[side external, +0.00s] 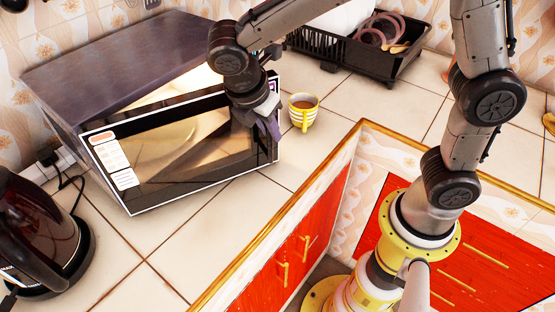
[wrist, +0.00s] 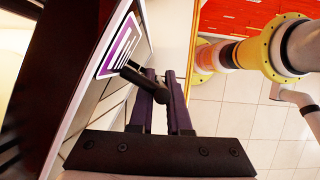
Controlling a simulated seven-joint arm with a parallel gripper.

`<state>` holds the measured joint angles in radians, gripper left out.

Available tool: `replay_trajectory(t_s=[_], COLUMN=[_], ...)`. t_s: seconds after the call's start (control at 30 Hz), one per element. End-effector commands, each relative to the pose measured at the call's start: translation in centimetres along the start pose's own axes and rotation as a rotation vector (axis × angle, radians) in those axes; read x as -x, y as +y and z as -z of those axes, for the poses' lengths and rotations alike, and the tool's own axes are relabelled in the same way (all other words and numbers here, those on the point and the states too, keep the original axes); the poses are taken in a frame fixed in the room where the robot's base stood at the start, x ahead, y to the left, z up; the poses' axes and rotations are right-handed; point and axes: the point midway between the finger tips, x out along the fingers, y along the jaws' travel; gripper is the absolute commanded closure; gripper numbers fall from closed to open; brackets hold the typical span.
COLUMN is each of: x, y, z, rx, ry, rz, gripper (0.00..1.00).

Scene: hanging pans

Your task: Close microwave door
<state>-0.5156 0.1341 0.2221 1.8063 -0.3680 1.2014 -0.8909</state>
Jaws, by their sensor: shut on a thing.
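The microwave (side external: 105,60) stands on the tiled counter at the left, with a dark grey casing. Its door (side external: 180,150) has a dark window and a white edge. The door is partly open, with a lit gap between it and the casing. My gripper (side external: 268,128) is at the door's right edge. In the wrist view, the purple fingers of my gripper (wrist: 160,85) are shut on the black door handle (wrist: 146,82), beside a purple logo on the door (wrist: 120,45). The handle is mostly hidden in the side view.
A yellow-striped cup (side external: 302,113) stands just right of the door. A black dish rack (side external: 365,62) stands at the back. The counter edge (side external: 290,210) runs in front.

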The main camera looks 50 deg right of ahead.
Motion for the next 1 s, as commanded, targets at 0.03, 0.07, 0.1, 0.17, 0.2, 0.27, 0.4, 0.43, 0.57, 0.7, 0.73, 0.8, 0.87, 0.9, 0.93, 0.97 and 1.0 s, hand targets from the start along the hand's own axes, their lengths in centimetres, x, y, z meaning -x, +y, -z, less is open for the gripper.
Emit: replay_trajectory(t_s=[0.03,0.07,0.1,0.17,0.2,0.27,0.4,0.43,0.57,0.7,0.73,0.8,0.87,0.9,0.93,0.97,1.0], x=[-0.2,-0.4,-0.6,-0.8,-1.0,-1.2,-1.4,-1.5,-1.6,-1.6,-1.6,-1.6,-1.6,-1.6,-1.6,-1.6,-1.6], y=[1.4,2.1,3.1,4.5,5.5,6.8,9.5,10.0,11.7,12.9,13.0,13.3,13.5,13.6,13.7,13.7,13.8], z=[-0.9,-1.3,-1.8,-2.4,-2.7,-3.1,-3.9,-4.0,-4.2,-4.4,-4.4,-4.4,-4.4,-4.4,-4.4,-4.4,-4.4], rx=[0.03,0.055,0.088,0.135,0.164,0.207,0.292,0.306,0.362,0.399,0.405,0.414,0.42,0.422,0.424,0.424,0.425], ry=[0.0,0.0,0.0,-0.001,0.0,-0.001,-0.001,0.0,0.0,0.0,0.0,0.001,0.001,0.001,0.001,0.001,0.001], rz=[-0.018,-0.028,-0.041,-0.06,-0.073,-0.091,-0.125,-0.132,-0.155,-0.169,-0.172,-0.176,-0.179,-0.181,-0.183,-0.184,-0.185], gripper=[1.0,1.0,1.0,1.0,1.0,1.0,1.0,1.0,1.0,1.0,1.0,1.0,1.0,1.0,1.0,1.0,1.0])
